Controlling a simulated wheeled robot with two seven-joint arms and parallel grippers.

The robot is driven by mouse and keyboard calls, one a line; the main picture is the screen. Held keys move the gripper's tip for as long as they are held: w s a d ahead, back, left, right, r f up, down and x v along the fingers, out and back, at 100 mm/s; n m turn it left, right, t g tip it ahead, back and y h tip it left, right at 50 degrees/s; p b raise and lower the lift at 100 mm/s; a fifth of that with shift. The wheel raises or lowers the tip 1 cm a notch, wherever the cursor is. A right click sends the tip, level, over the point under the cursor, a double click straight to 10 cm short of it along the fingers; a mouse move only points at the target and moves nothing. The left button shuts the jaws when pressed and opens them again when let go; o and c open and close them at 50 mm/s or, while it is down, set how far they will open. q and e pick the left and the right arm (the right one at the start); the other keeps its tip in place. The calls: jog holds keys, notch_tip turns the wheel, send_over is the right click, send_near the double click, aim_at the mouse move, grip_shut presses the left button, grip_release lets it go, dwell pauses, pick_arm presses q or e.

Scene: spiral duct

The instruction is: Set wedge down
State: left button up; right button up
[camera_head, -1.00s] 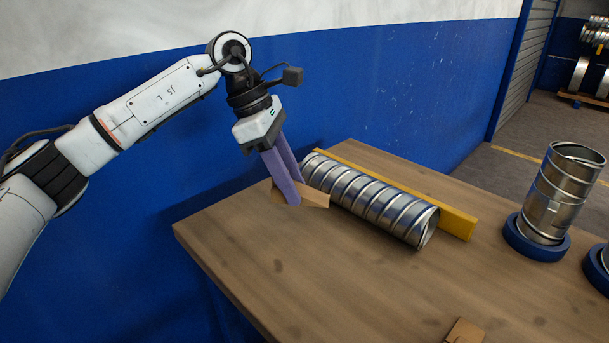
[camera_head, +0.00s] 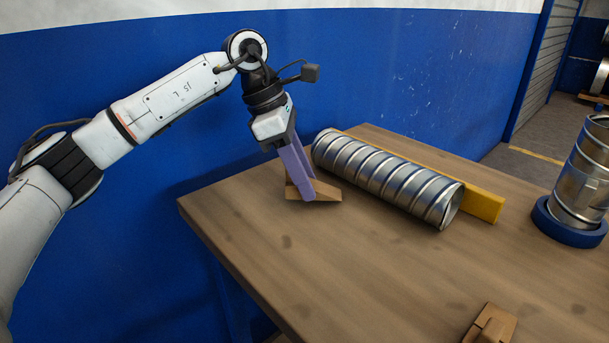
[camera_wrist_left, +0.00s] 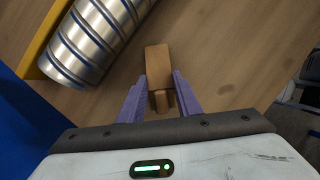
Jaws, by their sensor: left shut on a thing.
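A brown wooden wedge (camera_head: 327,191) is held between the purple fingers of my left gripper (camera_head: 307,194), low over the table near the left end of the spiral duct. I cannot tell whether its underside touches the tabletop. In the left wrist view the wedge (camera_wrist_left: 158,62) sits between the fingers of the left gripper (camera_wrist_left: 159,88) and sticks out past their tips. The ribbed metal spiral duct (camera_head: 388,178) lies on the table, to the right of the gripper. A second brown wedge (camera_head: 492,325) lies at the bottom edge of the head view. My right gripper is not seen.
A yellow bar (camera_head: 485,204) runs along the far side of the duct. An upright metal duct piece (camera_head: 584,170) stands in a blue ring (camera_head: 566,226) at the right. The wooden table (camera_head: 330,265) is clear in front of the duct. A blue wall (camera_head: 400,75) rises behind.

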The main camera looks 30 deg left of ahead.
pick_arm(q)
jog(key=shift+f, duration=0.6)
dwell(0.4)
jog(key=o, duration=1.2)
jog(key=shift+o, duration=0.2)
jog(key=v, duration=1)
jog(key=shift+r+p, duration=0.15)
jog(key=shift+p, duration=0.2)
